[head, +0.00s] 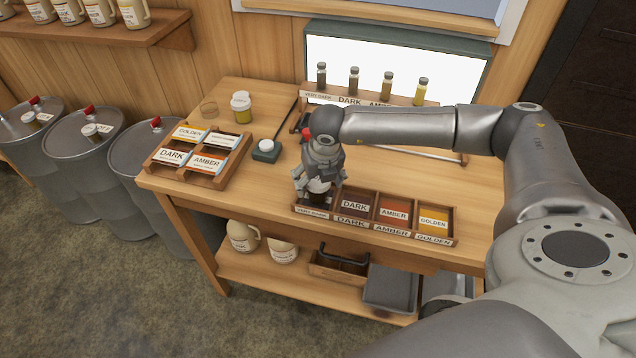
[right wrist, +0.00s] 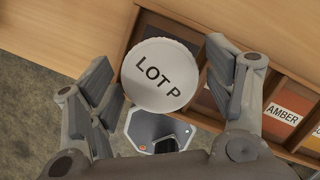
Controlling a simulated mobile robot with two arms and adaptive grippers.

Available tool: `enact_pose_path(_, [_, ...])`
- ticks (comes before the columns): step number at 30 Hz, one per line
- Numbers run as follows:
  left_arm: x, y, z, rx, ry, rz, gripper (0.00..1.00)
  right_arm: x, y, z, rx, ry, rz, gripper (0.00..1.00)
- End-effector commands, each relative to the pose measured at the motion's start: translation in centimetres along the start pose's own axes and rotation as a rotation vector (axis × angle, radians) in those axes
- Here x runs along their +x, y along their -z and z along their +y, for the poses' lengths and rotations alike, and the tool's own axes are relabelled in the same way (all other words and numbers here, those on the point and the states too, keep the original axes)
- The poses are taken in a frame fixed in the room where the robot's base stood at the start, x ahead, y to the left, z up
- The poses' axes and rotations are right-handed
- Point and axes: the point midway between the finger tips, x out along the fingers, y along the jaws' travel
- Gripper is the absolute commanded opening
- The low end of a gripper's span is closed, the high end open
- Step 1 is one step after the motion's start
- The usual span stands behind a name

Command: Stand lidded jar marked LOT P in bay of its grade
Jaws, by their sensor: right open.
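The jar marked LOT P shows its round white lid (right wrist: 160,75) in the right wrist view, between the fingers of my right gripper (right wrist: 166,88). In the head view the right gripper (head: 318,178) is open and points down over the leftmost bay of the bay rack (head: 383,229). The dark jar (head: 319,190) sits upright-looking at that bay, partly hidden by the fingers; its base is hidden. The bay's front label is small and appears to read VERY DARK. The other bays read DARK, AMBER and GOLDEN and look empty. My left gripper is not in view.
Several sample bottles (head: 387,84) line the lit panel behind. My right arm spans the table's right side.

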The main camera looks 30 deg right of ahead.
Motion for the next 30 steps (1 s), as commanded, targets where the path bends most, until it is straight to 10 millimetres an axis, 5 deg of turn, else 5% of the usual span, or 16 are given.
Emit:
enact_pose_path(15, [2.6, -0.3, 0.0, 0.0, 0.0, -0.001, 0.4, -9.6, 0.1, 0.0, -0.001, 0.0, -0.001, 0.75])
enact_pose_path(30, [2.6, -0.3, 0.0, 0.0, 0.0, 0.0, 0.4, -10.4, 0.1, 0.0, -0.002, 0.002, 0.001, 0.75])
